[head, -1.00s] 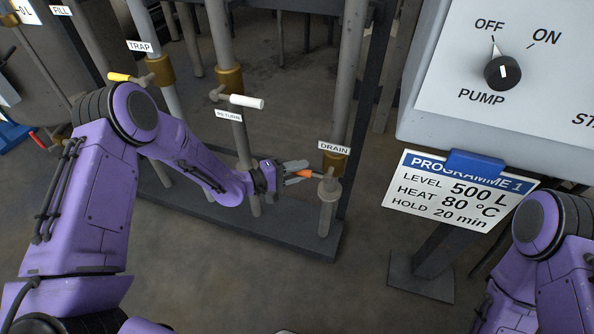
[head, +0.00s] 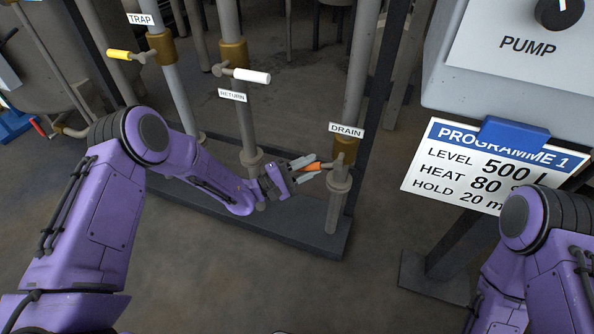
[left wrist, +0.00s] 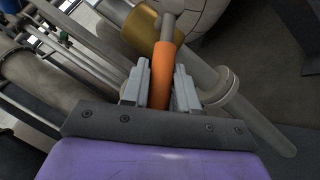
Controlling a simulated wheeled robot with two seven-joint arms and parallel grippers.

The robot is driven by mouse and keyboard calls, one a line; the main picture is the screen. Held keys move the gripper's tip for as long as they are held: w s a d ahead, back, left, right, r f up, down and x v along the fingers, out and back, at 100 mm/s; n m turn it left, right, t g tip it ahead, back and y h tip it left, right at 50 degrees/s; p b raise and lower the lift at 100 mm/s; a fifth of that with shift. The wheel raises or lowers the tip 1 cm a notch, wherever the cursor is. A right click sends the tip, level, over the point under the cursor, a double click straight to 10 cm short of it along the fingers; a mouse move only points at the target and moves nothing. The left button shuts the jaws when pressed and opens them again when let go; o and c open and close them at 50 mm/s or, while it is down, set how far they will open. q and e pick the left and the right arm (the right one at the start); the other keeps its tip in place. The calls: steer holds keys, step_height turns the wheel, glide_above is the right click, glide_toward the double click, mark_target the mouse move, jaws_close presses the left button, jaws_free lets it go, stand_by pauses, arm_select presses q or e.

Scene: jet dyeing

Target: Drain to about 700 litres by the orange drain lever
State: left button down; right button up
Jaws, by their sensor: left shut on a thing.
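The orange drain lever (head: 314,166) sits on the vertical pipe under the DRAIN label (head: 346,130), by the brass valve body (head: 345,148). My left gripper (head: 306,167) is shut on the lever's orange handle. In the left wrist view the handle (left wrist: 162,75) runs between the two grey fingers (left wrist: 160,90), with the brass valve body (left wrist: 148,30) beyond it. My right arm shows at the lower right, but its gripper is out of view. No litre gauge reading is visible.
The white-handled RETURN lever (head: 252,76) and the yellow-handled TRAP lever (head: 118,54) are on pipes to the left. A PROGRAMME 1 card (head: 480,160) reading LEVEL 500 L hangs below the PUMP panel (head: 520,60) at the right. A dark base rail (head: 300,230) runs along the floor.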

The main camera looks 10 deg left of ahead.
arm_select(q)
steer(key=shift+s+d+f+n+t+h+b, duration=0.15)
steer(key=shift+d+f+n+t+b, duration=0.15)
steer(key=shift+f+n+t+b, duration=0.4)
steer(key=shift+w+d+f+n+t+h+b, duration=0.1)
steer(key=shift+d+f+n+t+b, duration=0.2)
steer(key=shift+n+b, duration=0.4)
steer(key=shift+s+d+f+n+t+h+b, duration=0.15)
steer(key=shift+d+f+n+t+b, duration=0.15)
steer(key=shift+n+t+b, duration=0.45)
arm_select(e)
steer(key=shift+n+g+y, duration=0.3)
steer(key=shift+s+a+f, duration=0.1)
steer(key=shift+s+f, duration=0.05)
steer(key=shift+f, duration=0.75)
steer(key=shift+s+a+f, duration=0.1)
steer(key=shift+s+f, duration=0.05)
steer(key=shift+f, duration=0.8)
steer(key=shift+s+a+f, duration=0.1)
steer(key=shift+s+f, duration=0.05)
steer(key=shift+f, duration=0.75)
arm_select(q)
steer(key=shift+m, duration=0.25)
steer(key=c, duration=1)
jaws_free()
steer(key=shift+a, duration=0.15)
